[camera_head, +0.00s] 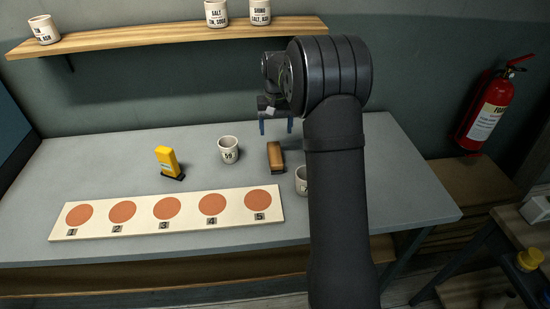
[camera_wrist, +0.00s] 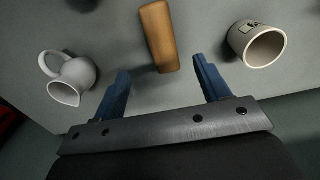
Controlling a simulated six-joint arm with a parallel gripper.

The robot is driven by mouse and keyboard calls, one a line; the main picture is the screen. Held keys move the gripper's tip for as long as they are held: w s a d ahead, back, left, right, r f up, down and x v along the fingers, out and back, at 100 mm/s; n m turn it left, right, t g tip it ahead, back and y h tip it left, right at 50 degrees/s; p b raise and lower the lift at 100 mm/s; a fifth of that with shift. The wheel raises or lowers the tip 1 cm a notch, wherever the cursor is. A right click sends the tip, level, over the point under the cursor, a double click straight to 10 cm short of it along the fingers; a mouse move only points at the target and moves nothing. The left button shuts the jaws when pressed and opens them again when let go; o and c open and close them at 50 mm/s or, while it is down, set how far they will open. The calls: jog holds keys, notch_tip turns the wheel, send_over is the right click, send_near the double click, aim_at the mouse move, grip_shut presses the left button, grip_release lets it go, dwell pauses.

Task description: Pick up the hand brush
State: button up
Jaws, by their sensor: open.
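The hand brush (camera_head: 275,155) has a brown wooden block with a dark underside and lies on the grey table, right of the middle. In the wrist view its wooden back (camera_wrist: 158,36) lies ahead of the jaws, between the lines of the two fingers. My gripper (camera_head: 276,127) is above and behind the brush in the head view, partly hidden by my arm. Its two blue fingers are spread apart in the wrist view (camera_wrist: 162,75), with nothing between them. The brush appears apart from the fingers.
A white cup (camera_head: 228,150) stands left of the brush, and a white jug (camera_wrist: 72,80) shows in the wrist view. A yellow tool (camera_head: 168,161) stands farther left. A board (camera_head: 150,224) with numbered orange discs lies in front. A shelf (camera_head: 160,38) with cups hangs above.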

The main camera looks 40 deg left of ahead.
aim_at(275, 154)
notch_tip(275, 154, down, 13)
jog(key=shift+s+f, duration=0.15)
jog(key=shift+f, duration=0.05)
jog(key=c, duration=1.1)
jog(key=shift+r, duration=0.15)
